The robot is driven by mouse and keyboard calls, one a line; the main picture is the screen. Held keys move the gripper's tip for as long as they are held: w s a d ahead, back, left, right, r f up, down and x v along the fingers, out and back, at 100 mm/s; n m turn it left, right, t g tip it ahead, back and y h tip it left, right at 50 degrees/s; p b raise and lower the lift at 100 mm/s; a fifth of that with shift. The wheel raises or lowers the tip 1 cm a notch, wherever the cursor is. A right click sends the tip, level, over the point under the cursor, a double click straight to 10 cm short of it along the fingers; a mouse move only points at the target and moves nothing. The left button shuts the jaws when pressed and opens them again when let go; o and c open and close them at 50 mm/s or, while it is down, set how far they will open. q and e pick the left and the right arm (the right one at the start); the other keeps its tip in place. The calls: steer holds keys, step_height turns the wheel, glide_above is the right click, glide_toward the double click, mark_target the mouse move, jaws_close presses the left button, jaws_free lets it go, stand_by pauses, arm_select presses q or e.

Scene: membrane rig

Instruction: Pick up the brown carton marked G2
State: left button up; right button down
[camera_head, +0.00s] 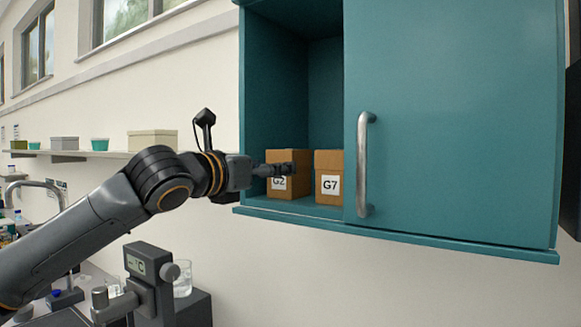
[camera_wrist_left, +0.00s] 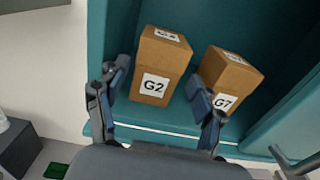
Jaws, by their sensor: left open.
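The brown carton marked G2 (camera_head: 287,187) stands upright in the open left part of a teal wall cabinet. It also shows in the left wrist view (camera_wrist_left: 158,67), with labels on its front and top. My left gripper (camera_head: 283,169) is in front of it and hides part of its label. In the left wrist view the left gripper (camera_wrist_left: 157,95) is open and empty. Its left finger is left of G2; its right finger overlaps the carton marked G7 (camera_wrist_left: 229,80) in the picture. I cannot tell whether that finger touches G7. My right gripper is not in view.
Carton G7 also shows in the head view (camera_head: 328,186), close to the right of G2. A teal door (camera_head: 450,110) with a metal handle (camera_head: 363,165) covers the cabinet's right part. A device with a display (camera_head: 150,280) and a glass beaker (camera_head: 182,281) stand below left.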

arm_select(q)
steer(key=p+x, duration=0.2)
steer(key=x, duration=0.1)
steer(key=p+x, duration=0.1)
steer(key=x, duration=0.1)
steer(key=shift+w+f, duration=0.15)
steer(key=shift+f, duration=0.15)
steer(key=shift+w+d+f, duration=0.15)
steer(key=shift+w+d, duration=0.1)
steer(key=shift+s+a, duration=0.1)
steer(key=shift+s, duration=0.05)
steer(key=shift+c, duration=1.1)
steer(key=shift+a, duration=0.1)
steer(key=c, duration=0.7)
steer(key=shift+c, duration=0.4)
